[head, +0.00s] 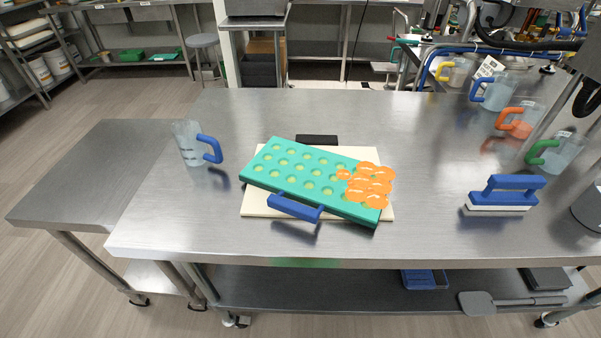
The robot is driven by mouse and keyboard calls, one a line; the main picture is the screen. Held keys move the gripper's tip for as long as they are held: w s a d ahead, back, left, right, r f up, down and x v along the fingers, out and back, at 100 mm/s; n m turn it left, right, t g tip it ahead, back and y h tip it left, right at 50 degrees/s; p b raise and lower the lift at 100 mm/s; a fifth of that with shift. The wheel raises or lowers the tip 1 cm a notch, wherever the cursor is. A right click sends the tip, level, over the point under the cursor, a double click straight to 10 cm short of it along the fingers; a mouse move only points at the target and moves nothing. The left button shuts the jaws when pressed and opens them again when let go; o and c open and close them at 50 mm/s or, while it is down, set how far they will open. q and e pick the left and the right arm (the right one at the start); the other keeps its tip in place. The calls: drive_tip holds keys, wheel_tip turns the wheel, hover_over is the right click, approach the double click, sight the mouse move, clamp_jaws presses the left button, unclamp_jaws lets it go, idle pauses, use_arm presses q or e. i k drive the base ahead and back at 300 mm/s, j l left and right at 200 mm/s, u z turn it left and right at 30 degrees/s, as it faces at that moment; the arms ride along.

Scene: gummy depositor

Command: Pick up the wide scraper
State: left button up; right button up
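A wide blue tool (504,190) with a raised bar handle and a long white lower edge stands on the right of the steel table; it looks like the wide scraper. A flat blue piece (294,208) sits at the front edge of the green mold; I cannot tell whether it is a handle or a separate tool. The green mold (262,183) lies askew on a cream board (256,206), with orange rounded blobs (368,184) heaped on its right end. Neither of my grippers is in view.
A clear jug with a blue handle (192,145) stands at the table's left. Jugs with blue (495,92), orange (520,120) and green (562,152) handles line the right. A grey paddle (480,303) lies on the lower shelf. The steel table (430,225) is clear between mold and blue tool.

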sight(487, 199)
drive_tip(key=z, duration=1.35)
